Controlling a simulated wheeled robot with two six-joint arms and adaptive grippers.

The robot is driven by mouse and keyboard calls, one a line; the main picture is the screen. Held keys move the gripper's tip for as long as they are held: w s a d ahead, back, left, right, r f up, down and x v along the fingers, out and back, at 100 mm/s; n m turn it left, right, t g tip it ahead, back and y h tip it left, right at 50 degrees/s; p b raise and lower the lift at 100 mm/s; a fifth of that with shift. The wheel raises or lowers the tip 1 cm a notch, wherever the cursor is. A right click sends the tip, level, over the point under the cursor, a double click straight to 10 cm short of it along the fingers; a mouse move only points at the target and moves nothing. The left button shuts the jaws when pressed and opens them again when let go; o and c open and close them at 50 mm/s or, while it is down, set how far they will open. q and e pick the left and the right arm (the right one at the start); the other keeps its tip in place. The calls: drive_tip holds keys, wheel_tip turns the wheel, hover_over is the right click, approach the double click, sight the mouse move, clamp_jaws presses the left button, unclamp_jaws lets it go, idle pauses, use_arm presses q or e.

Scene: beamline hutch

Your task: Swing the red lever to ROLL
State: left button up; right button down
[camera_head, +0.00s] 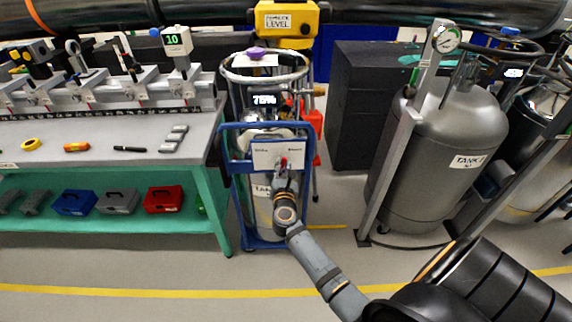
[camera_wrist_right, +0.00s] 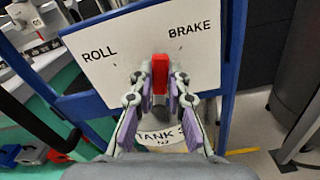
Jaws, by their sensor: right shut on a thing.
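The red lever (camera_wrist_right: 160,74) stands out from a white plate (camera_wrist_right: 120,50) marked ROLL on the left and BRAKE on the right. In the right wrist view it points between the two words. My right gripper (camera_wrist_right: 160,88) is shut on the lever, one finger on each side. In the head view the lever (camera_head: 283,162) shows as a small red spot above my right gripper (camera_head: 284,172). The plate (camera_head: 265,152) is fixed to a blue cart frame (camera_head: 226,150) around a tank. My left gripper is not in view.
A workbench (camera_head: 100,142) with tools on top and coloured boxes on its lower shelf stands left of the cart. A large grey tank (camera_head: 440,140) and a dark cabinet (camera_head: 358,110) stand to the right. The floor in front is clear, with a yellow line (camera_head: 150,292).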

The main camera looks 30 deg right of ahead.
sight(271, 158)
drive_tip(key=n, duration=0.1)
drive_tip(key=a+n+p, duration=0.1)
drive_tip(key=n, duration=0.1)
drive_tip(key=w+n, duration=0.1)
drive_tip(key=shift+a+r+n+p, duration=0.15)
drive_tip(key=shift+a+n+p, duration=0.2)
drive_tip(key=shift+a+n, duration=0.05)
drive_tip(key=shift+w+a+n+p, duration=0.15)
drive_tip(key=shift+a+n+p, duration=0.1)
drive_tip(key=shift+n, duration=0.35)
drive_tip(key=shift+w+a+n+p, duration=0.15)
drive_tip(key=shift+a+n, duration=0.1)
drive_tip(key=shift+n, duration=0.35)
drive_tip(key=shift+w+a+f+n, duration=0.15)
drive_tip(key=shift+a+f+n, duration=0.1)
drive_tip(key=shift+n, duration=0.4)
drive_tip(key=shift+w+a+f+n, duration=0.15)
drive_tip(key=shift+f+n, duration=0.1)
drive_tip(key=shift+n, duration=0.4)
drive_tip(key=c, duration=1.3)
unclamp_jaws()
